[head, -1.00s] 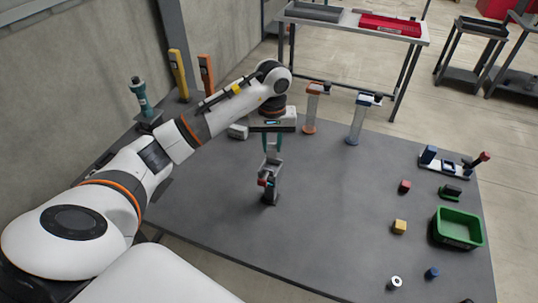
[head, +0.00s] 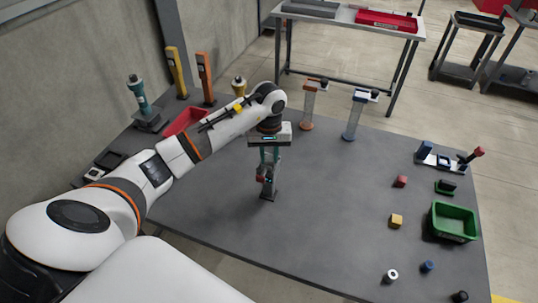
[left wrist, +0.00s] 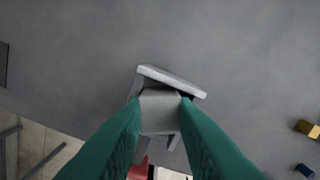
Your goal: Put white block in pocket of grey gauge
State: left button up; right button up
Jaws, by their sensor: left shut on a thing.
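My left gripper (head: 269,160) points down over the middle of the table, its teal fingers shut on the white block (left wrist: 160,104), which looks light grey in the left wrist view. The grey gauge (head: 268,193) stands on the table right below the fingers, with a small red part at its side. In the left wrist view the gauge's pale upper bar (left wrist: 172,80) shows just beyond the block. The block overlaps the gauge there, and I cannot tell whether it touches it or is in the pocket. My right gripper is out of view.
At the right lie a green bin (head: 455,222), a red cube (head: 401,181), a yellow cube (head: 396,221) and several small parts. Two clear columns (head: 308,105) stand at the back. A red tray (head: 184,121) lies behind my left arm. The front middle of the table is clear.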

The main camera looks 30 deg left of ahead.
aim_at(269, 158)
pick_arm(q)
jog(key=o, duration=0.7)
jog(key=shift+s+d+f, duration=0.1)
jog(key=shift+s+f, duration=0.1)
jog(key=shift+f, duration=0.15)
jog(key=shift+c, duration=0.2)
jog(key=shift+r+p, duration=0.35)
jog(key=shift+p, duration=0.15)
jog(key=shift+w+r+b, duration=0.2)
jog(key=shift+r+b, duration=0.1)
jog(key=shift+r, duration=0.05)
notch_tip(269, 158, up, 12)
jog(key=b, duration=0.3)
jog(key=shift+f, duration=0.2)
